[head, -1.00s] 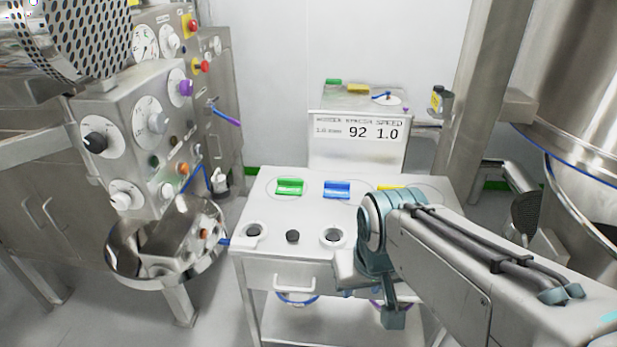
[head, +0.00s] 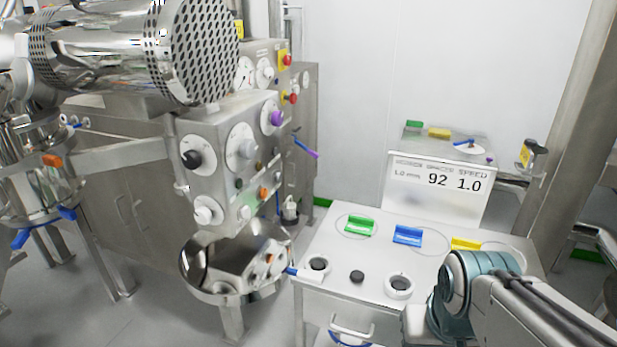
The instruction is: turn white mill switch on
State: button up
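The grey steel control box of the mill (head: 225,128) stands left of centre in the head view, under a perforated steel drum. A white knob (head: 206,210) sits at its lower left on a round white plate. Other knobs on the same face are a black one (head: 191,159), a pale grey one (head: 247,149) and a purple one (head: 277,118). The pictures do not show which knob is the mill switch, and labels are too small to read. My arm enters at the lower right, well away from the box. My gripper's fingers do not show.
A steel bowl (head: 190,268) hangs below the box. A white-topped cart (head: 330,238) with green, blue and yellow blocks and a display reading 92 and 1.0 stands to the right. A second cabinet with red buttons (head: 284,59) is behind. Floor shows at lower left.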

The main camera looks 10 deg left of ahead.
aim_at(203, 215)
jog(key=u, duration=1.4)
jog(key=k, duration=1)
jog(key=z, duration=0.7)
jog(key=i, duration=1.45)
jog(key=u, duration=0.65)
